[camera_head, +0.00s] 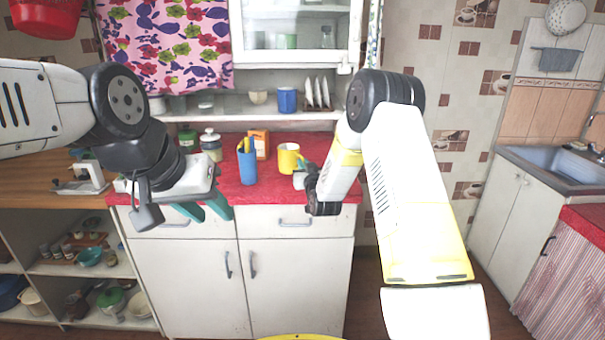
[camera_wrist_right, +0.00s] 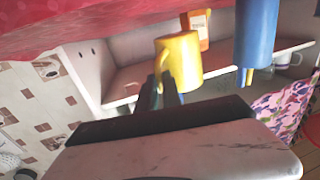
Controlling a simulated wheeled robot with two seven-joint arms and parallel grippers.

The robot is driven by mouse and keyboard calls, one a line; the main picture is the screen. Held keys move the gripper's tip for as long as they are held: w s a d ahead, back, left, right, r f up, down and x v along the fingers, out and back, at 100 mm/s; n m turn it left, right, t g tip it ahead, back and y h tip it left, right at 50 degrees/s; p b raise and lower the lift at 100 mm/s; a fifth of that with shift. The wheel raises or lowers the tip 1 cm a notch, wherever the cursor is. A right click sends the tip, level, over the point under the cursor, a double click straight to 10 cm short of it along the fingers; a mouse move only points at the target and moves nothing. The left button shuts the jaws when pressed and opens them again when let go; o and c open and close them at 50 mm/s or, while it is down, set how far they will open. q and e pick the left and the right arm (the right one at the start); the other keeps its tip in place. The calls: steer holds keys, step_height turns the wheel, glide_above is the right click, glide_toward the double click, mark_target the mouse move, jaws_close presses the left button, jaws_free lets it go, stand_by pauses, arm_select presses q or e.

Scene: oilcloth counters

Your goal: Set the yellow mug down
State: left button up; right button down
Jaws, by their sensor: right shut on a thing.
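The yellow mug (camera_head: 288,160) is upright at the red counter, right of the blue holder. It also shows in the right wrist view (camera_wrist_right: 182,62), where the picture is turned over. My right gripper (camera_head: 303,167) is at the mug's right side, shut on it at the handle; its fingers also show in the wrist view (camera_wrist_right: 156,90). I cannot tell whether the mug's base touches the counter. My left gripper (camera_head: 212,214) is open and empty in front of the counter's front edge.
The red counter (camera_head: 270,190) has bare room around the mug's front. A blue holder (camera_head: 247,168) with yellow utensils stands left of the mug, an orange box (camera_head: 261,143) behind it. A lidded jar (camera_head: 211,146) stands further left. A shelf (camera_head: 225,117) with a blue cup (camera_head: 287,100) is above.

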steer(key=shift+w+d+f, duration=0.1)
steer(key=shift+w+f, duration=0.2)
steer(key=shift+f, duration=1.4)
steer(key=shift+f, duration=0.2)
steer(key=c, duration=1.5)
jaws_free()
